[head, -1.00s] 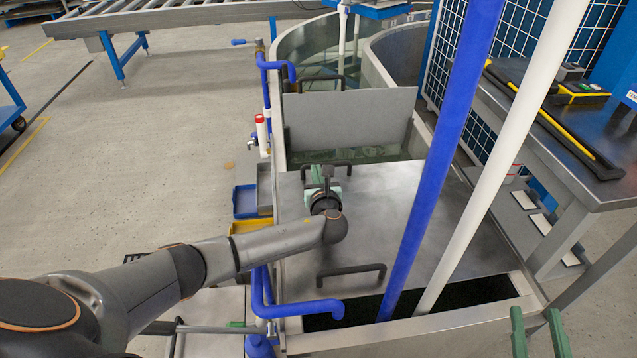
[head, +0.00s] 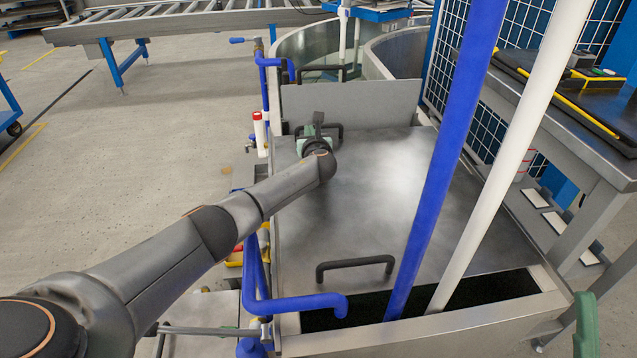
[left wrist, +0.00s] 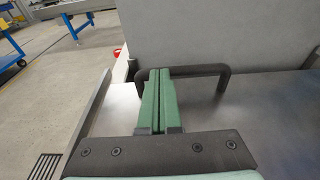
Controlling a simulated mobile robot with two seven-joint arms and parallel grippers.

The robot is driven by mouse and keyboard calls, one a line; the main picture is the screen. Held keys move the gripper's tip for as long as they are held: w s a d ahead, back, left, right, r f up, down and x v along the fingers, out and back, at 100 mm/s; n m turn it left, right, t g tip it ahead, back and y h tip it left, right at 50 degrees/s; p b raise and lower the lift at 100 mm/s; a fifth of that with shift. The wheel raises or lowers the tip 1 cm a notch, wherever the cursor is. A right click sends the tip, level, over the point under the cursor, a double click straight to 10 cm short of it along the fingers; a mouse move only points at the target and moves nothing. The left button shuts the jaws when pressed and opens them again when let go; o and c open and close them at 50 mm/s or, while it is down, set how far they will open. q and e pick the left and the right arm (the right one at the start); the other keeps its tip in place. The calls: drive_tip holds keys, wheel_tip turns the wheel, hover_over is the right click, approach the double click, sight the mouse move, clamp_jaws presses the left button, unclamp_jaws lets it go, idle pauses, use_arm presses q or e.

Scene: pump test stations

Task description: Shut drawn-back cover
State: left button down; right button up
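The cover is a flat steel plate (head: 370,215) lying over the tank. It has a black near handle (head: 355,264) and a black far handle (head: 334,131). The far edge of the cover lies close to an upright grey panel (head: 350,104). My left gripper (head: 318,122) is at the far handle. In the left wrist view its green fingers (left wrist: 158,100) are together, their tips against or just before the handle bar (left wrist: 205,70), which runs across them. Exact contact is hidden. A green part of my right gripper (head: 586,325) shows at the lower right edge, mostly out of frame.
A dark opening (head: 485,290) shows at the cover's near end. A blue pipe (head: 300,304) runs along the near left. A workbench (head: 600,165) stands right.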

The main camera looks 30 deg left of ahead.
use_arm(q)
drive_tip(key=b+x, duration=0.3)
drive_tip(key=shift+r, duration=0.15)
drive_tip(key=shift+w+a+r, duration=0.1)
drive_tip(key=shift+r, duration=0.15)
drive_tip(key=shift+a+r, duration=0.1)
drive_tip(key=shift+r, duration=0.1)
use_arm(e)
drive_tip(key=f, duration=0.4)
drive_tip(key=shift+s+a+f, duration=0.1)
drive_tip(key=shift+a+f, duration=0.1)
drive_tip(key=shift+f, duration=0.15)
